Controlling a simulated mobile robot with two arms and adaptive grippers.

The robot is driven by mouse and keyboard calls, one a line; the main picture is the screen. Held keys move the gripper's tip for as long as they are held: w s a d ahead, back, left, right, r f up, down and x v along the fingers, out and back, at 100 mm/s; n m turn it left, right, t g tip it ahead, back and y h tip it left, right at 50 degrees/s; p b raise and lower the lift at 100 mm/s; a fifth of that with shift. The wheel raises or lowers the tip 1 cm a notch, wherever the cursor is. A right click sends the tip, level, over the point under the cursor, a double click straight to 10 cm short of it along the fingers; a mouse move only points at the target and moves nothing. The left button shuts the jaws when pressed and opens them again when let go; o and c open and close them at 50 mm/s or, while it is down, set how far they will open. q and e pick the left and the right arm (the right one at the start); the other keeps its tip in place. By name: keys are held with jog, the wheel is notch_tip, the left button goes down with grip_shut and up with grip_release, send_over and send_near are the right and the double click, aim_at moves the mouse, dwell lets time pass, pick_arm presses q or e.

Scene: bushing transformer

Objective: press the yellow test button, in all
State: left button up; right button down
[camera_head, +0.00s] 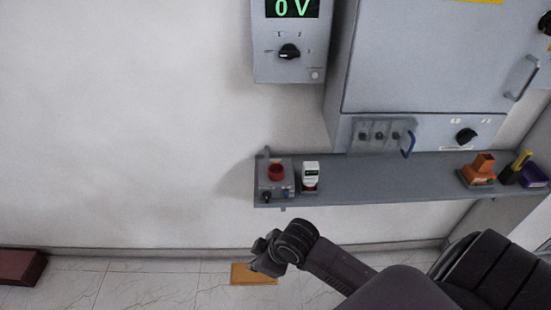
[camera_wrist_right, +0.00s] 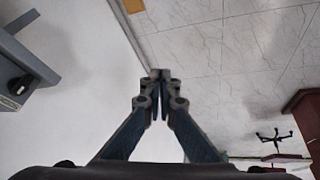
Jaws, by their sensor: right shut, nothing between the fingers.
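No yellow test button can be made out in either view. A grey wall panel (camera_head: 290,68) with a green "0 V" display (camera_head: 292,8) has a black rotary knob (camera_head: 289,52) and a small pale round spot (camera_head: 315,75) at its lower right. My right gripper (camera_head: 262,254) is low in front of the wall, below the shelf's left end and apart from it. In the right wrist view its fingers (camera_wrist_right: 161,76) are together with nothing between them. My left gripper is not in view.
A grey shelf (camera_head: 385,178) carries a control box with a red cap (camera_head: 277,172), a white device with a dark screen (camera_head: 311,174), an orange piece (camera_head: 482,166) and a purple block (camera_head: 533,175). A cabinet (camera_head: 430,60) hangs above. A dark red box (camera_head: 20,266) is at lower left.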

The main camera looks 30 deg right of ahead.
jog(key=w+d+r+n+t, duration=0.1)
jog(key=w+d+r, duration=0.3)
jog(key=w+d, duration=0.2)
jog(key=w+d+r+n+t, duration=0.1)
jog(key=w+d+r, duration=0.3)
jog(key=w, duration=0.5)
jog(key=w+d+r+n+t, duration=0.1)
jog(key=w+d+r, duration=0.3)
jog(key=w+d, duration=0.3)
jog(key=shift+w+d+r+n, duration=0.1)
jog(key=shift+w+d+n, duration=0.25)
jog(key=shift+d, duration=0.25)
notch_tip(320, 180, up, 6)
jog(key=f+t, duration=0.1)
send_over(277, 162)
jog(key=shift+r+h, duration=0.25)
jog(key=shift+h, duration=0.15)
jog(key=shift+a+f, duration=0.1)
jog(key=shift+f, duration=0.05)
notch_tip(277, 162, down, 8)
jog(key=b, duration=0.6)
jog(key=shift+s+r, duration=0.1)
jog(key=shift+r, duration=0.1)
jog(key=shift+f, duration=0.5)
jog(key=shift+f+b, duration=0.15)
jog(key=shift+b, duration=0.15)
